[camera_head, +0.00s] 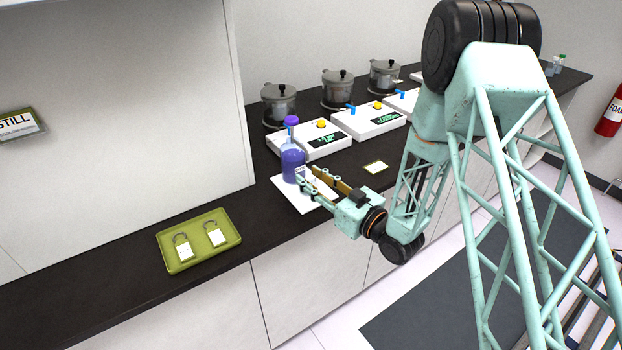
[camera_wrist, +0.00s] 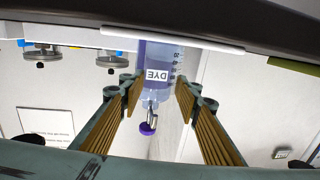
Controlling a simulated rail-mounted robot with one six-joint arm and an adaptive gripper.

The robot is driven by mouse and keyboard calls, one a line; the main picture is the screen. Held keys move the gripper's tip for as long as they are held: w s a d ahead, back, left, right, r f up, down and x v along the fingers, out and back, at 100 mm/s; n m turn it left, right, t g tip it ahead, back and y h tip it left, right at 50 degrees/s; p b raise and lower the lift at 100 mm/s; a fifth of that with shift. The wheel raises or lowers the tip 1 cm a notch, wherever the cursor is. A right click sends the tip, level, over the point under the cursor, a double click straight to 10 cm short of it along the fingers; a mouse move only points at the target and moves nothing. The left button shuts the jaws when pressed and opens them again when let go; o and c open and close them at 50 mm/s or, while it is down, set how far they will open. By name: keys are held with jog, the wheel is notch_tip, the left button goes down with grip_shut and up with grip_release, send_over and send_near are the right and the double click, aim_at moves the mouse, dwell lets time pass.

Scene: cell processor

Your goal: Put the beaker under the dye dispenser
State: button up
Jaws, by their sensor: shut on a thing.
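The dye dispenser is a purple bottle (camera_head: 293,162) with a purple top, standing on a white mat (camera_head: 290,196) on the dark counter. Its DYE label (camera_wrist: 157,76) faces the wrist camera, where it appears upside down. My gripper (camera_head: 312,184) reaches in low at the bottle's front. In the wrist view its fingers (camera_wrist: 158,100) stand on either side of a clear beaker (camera_wrist: 178,62) with graduation marks, and they are shut on it. The beaker overlaps the bottle in that view, so the gap between them is hard to judge. In the head view the beaker is too faint to make out.
White devices with yellow knobs (camera_head: 321,124) and lidded pots (camera_head: 279,101) stand along the back of the counter. A green tray (camera_head: 175,262) with two tagged locks lies at left. A small card (camera_head: 376,167) lies right of the mat. The counter between tray and mat is clear.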

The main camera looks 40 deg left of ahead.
jog(key=o, duration=1.1)
jog(key=shift+r, duration=0.1)
jog(key=shift+s+d+p, duration=0.15)
jog(key=shift+s+d, duration=0.25)
jog(key=shift+d, duration=1.55)
jog(key=shift+s+d+p, duration=0.2)
jog(key=shift+s+d, duration=0.15)
jog(key=shift+d, duration=1.6)
jog(key=shift+s+d+p, duration=0.15)
jog(key=shift+s+d, duration=0.25)
jog(key=shift+d, duration=1.55)
jog(key=shift+w+r, duration=0.1)
